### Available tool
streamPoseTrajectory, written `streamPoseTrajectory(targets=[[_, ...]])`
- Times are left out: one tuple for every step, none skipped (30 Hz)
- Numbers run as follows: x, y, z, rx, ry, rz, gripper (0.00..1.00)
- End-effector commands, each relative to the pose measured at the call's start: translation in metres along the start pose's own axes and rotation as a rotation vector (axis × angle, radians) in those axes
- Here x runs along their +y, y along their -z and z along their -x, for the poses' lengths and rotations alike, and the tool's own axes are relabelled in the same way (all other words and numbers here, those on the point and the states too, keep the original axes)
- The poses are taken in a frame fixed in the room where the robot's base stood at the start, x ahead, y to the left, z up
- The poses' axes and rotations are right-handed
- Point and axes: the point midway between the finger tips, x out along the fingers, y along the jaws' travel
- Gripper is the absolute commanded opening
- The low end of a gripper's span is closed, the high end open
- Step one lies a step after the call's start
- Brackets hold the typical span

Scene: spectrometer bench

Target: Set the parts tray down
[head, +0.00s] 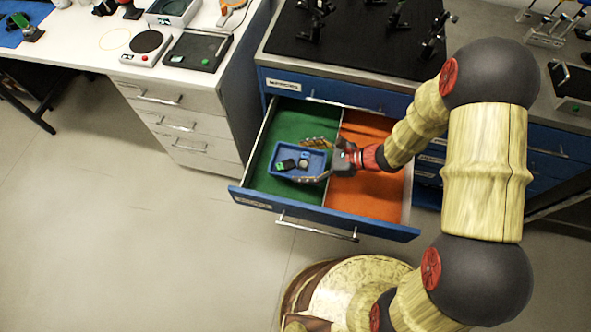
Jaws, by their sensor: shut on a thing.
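The parts tray (281,174) is a small blue tray holding a few small parts, one of them a dark green-black block (287,164). It is over the green left compartment (264,184) of an open blue drawer (247,199). My gripper (317,161) reaches in from the right, with its fingers around the tray's right end, shut on it. I cannot tell from this view whether the tray touches the drawer floor or hangs just above it.
The drawer's orange right compartment (365,190) is empty under my wrist. A black breadboard with optical mounts (340,45) tops the cabinet behind. Floor at left is clear.

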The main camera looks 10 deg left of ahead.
Motion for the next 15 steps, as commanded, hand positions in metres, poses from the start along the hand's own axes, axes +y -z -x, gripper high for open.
streamPoseTrajectory(targets=[[0.0,0.005,-0.01,0.0,-0.003,0.001,0.56],[0.0,0.006,-0.013,0.0,-0.003,0.001,0.56],[-0.001,0.007,-0.017,-0.001,-0.001,0.0,0.56],[-0.001,0.008,-0.019,-0.001,-0.001,0.0,0.56],[-0.001,0.009,-0.021,-0.001,-0.001,0.0,0.56],[-0.001,0.009,-0.022,-0.001,0.0,0.001,0.56],[-0.001,0.009,-0.023,-0.001,0.0,0.001,0.56],[-0.001,0.009,-0.025,-0.001,0.0,0.0,0.56],[-0.002,0.011,-0.027,-0.001,-0.001,0.0,0.56],[-0.002,0.012,-0.03,-0.001,-0.001,0.0,0.56],[-0.002,0.013,-0.033,-0.001,-0.001,0.0,0.56],[-0.002,0.016,-0.038,-0.001,-0.002,0.001,0.56],[-0.002,0.022,-0.04,-0.001,0.0,0.0,0.56],[-0.002,0.026,-0.042,0.0,0.0,-0.001,0.56],[-0.002,0.032,-0.045,0.0,0.0,-0.001,0.56]])
